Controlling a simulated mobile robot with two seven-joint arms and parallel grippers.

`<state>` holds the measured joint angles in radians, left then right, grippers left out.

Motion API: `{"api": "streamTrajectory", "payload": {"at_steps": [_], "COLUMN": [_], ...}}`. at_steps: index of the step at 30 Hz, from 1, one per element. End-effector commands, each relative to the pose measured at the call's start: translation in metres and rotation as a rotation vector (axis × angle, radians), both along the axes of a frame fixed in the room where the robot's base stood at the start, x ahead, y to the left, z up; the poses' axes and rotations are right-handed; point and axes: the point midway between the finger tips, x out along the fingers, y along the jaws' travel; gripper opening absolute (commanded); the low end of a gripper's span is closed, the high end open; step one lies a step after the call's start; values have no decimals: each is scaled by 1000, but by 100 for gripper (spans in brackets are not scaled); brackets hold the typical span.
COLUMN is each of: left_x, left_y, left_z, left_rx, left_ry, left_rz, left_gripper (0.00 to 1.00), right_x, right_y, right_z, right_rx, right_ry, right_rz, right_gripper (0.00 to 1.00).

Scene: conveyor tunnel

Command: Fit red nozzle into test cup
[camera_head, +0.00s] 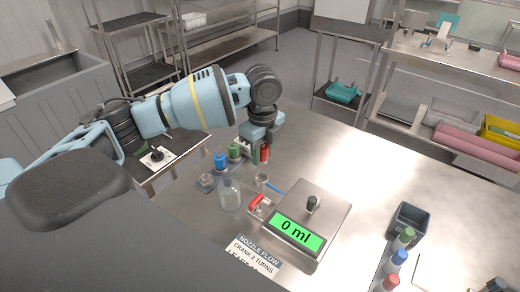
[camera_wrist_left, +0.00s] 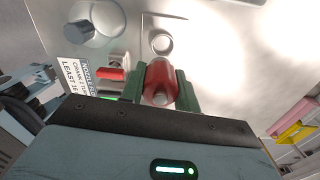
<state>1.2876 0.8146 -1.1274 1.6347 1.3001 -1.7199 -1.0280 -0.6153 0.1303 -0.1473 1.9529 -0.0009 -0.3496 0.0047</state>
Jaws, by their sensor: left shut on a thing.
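My left gripper (camera_head: 262,154) is shut on the red nozzle (camera_head: 265,154) and holds it pointing down above the table. In the left wrist view the red nozzle (camera_wrist_left: 158,72) sits between the two green fingers (camera_wrist_left: 160,88). A small round open cup (camera_head: 261,180), which looks like the test cup, stands on the table just below the gripper. In the left wrist view its rim (camera_wrist_left: 161,44) shows just beyond the nozzle's end. The nozzle appears apart from the cup. My right gripper does not show.
A clear bottle (camera_head: 229,195), a red-handled part (camera_head: 257,204) and a scale (camera_head: 325,207) reading 0 ml are close by. A dark bin (camera_head: 408,221) and capped bottles stand right. The table's back right is clear.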

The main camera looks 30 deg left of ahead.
Motion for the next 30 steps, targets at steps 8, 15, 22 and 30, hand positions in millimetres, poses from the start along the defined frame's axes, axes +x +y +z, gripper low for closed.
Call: {"api": "streamTrajectory", "payload": {"at_steps": [8, 15, 22, 30], "left_x": [4, 4, 4, 3], "left_y": [5, 5, 5, 5], "left_z": [2, -4, -24, -52], "left_rx": [-1, 0, 0, 0], "left_ry": [-4, -1, 4, 4], "left_rz": [-82, -81, -81, -80], "left_gripper": [0, 0, 0, 0], "right_x": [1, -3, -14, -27], "right_y": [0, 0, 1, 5], "right_z": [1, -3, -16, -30], "right_rx": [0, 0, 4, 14], "right_ry": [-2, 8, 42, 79], "right_rz": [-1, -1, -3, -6], "right_gripper": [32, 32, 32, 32]}}
